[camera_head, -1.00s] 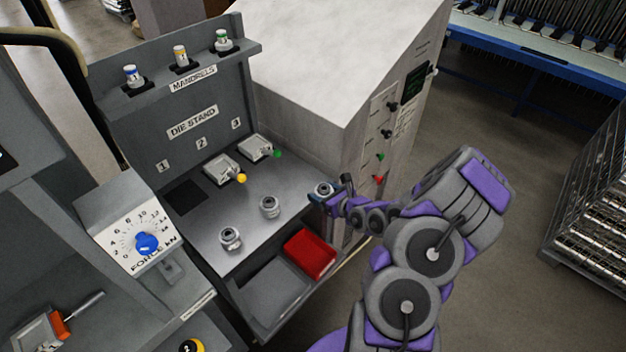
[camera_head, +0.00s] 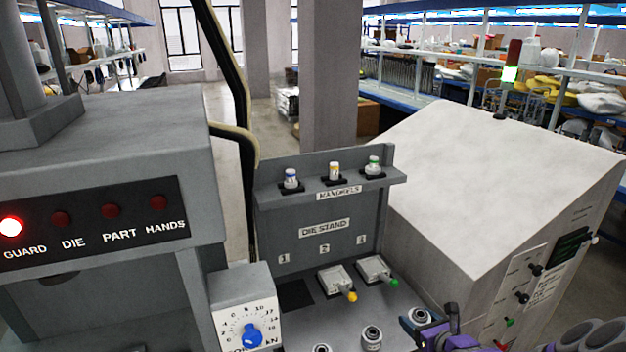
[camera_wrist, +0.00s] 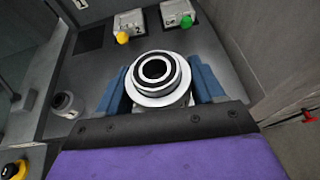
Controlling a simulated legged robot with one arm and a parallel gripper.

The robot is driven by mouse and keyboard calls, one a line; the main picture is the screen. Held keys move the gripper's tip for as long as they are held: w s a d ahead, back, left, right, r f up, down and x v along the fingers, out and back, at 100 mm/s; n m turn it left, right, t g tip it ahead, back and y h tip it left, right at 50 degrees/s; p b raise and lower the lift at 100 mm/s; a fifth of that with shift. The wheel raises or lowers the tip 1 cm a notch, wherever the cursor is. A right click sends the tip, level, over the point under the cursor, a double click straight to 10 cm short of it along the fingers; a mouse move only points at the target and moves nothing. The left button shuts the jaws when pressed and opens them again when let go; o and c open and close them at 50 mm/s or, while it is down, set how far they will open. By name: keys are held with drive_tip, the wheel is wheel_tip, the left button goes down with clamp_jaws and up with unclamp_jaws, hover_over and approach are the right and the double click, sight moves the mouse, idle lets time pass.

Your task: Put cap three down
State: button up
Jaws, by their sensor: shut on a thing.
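A round silver metal cap (camera_wrist: 157,72) with a dark central hole sits between the blue fingers of my gripper (camera_wrist: 160,88) in the wrist view. The fingers are shut on its sides. In the head view the cap (camera_head: 418,315) and my gripper (camera_head: 424,324) are at the bottom edge, by the right side of the grey die stand bench (camera_head: 393,303). I cannot tell whether the cap touches the bench. Two similar caps stand to its left, one (camera_head: 372,335) near and one (camera_head: 322,349) cut off by the frame edge.
Two die blocks stand behind the caps, one with a yellow knob (camera_head: 351,296) and one with a green knob (camera_head: 395,282). The back panel carries three mandrels. A pale cabinet (camera_head: 490,190) is close on the right. A force dial box (camera_head: 245,315) stands at left.

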drive_tip(key=w+a+r, duration=0.2)
drive_tip(key=a+r, duration=0.5)
drive_tip(key=r, duration=0.3)
drive_tip(key=w+a+r, duration=0.2)
drive_tip(key=a+r, duration=0.5)
drive_tip(key=r, duration=0.4)
drive_tip(key=shift+w+a, duration=0.15)
drive_tip(key=shift+a, duration=0.15)
